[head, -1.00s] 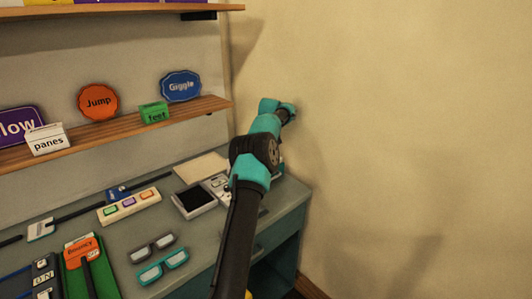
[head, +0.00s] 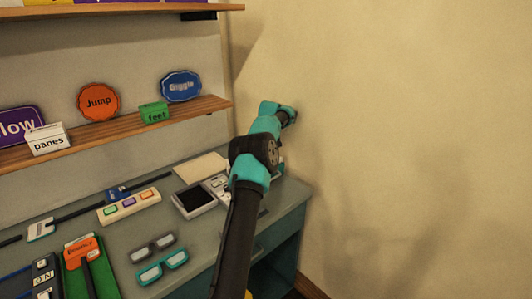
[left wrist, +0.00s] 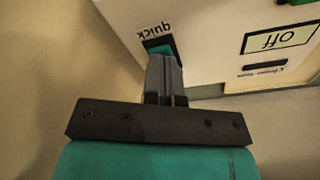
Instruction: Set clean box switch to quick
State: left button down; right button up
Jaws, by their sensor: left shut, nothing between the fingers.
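In the left wrist view, the white clean box (left wrist: 205,30) fills the upper right. Its label "quick" (left wrist: 154,31) appears upside down near the top. Beside that label is a dark slot with a teal part (left wrist: 161,47), partly covered by my fingers. My left gripper (left wrist: 163,58) is shut and empty, with its fingertips at this slot; I cannot tell whether they touch the teal part. An upside-down "off" label (left wrist: 281,40) is farther right on the box. In the head view my arm hides the box almost entirely, and no gripper fingers show. My right gripper is not in view.
A desk (head: 210,236) stands against the plain wall (head: 400,120). A shelf (head: 190,112) holds word signs.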

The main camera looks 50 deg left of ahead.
pick_arm(q)
jog(key=shift+f, duration=0.35)
dwell(0.3)
jog(key=shift+r, duration=3.5)
jog(key=shift+d, duration=0.1)
